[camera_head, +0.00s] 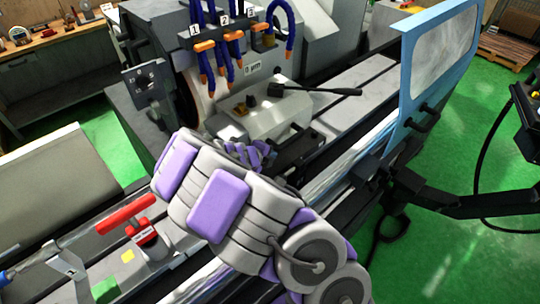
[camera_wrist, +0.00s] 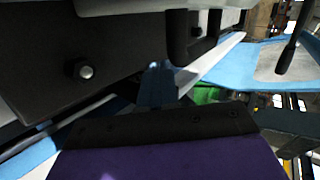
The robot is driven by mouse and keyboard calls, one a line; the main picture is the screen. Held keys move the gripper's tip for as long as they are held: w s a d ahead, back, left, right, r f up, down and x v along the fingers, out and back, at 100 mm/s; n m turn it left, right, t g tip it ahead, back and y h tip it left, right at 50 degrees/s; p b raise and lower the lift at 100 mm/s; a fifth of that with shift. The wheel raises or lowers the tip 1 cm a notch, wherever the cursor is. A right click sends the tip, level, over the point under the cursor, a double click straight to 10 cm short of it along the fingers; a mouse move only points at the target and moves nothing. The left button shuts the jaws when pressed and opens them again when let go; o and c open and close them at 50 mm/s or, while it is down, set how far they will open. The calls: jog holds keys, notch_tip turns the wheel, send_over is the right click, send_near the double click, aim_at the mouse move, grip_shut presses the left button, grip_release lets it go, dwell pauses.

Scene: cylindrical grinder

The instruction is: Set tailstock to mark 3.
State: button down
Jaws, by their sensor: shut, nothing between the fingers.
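The white housing with a black lever (camera_head: 268,112), which looks like the tailstock, sits on the machine bed in the head view. Its black lever (camera_head: 330,91) points right. My gripper (camera_head: 250,153), with purple fingers, is shut and empty at the near side of this housing, mostly hidden behind my arm. I cannot tell whether it touches anything. The wrist view shows a dark plate with a bolt (camera_wrist: 85,71) close above the purple part of my gripper.
Orange-tipped blue hoses (camera_head: 222,62) hang above the housing, beside number labels 1 and 2. A blue-framed guard (camera_head: 445,62) stands at the right. A red-handled tool (camera_head: 127,215) is at the lower left. The green floor (camera_head: 440,235) at the right is partly free.

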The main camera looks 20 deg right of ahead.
jog(key=p, duration=0.2)
jog(key=shift+w+d+r+p, duration=0.15)
jog(key=shift+d+r+p, duration=0.15)
jog(key=shift+r, duration=0.05)
jog(key=shift+w+d+f, duration=0.15)
jog(key=shift+d+f, duration=0.05)
jog(key=shift+f, duration=0.05)
jog(key=shift+p, duration=0.4)
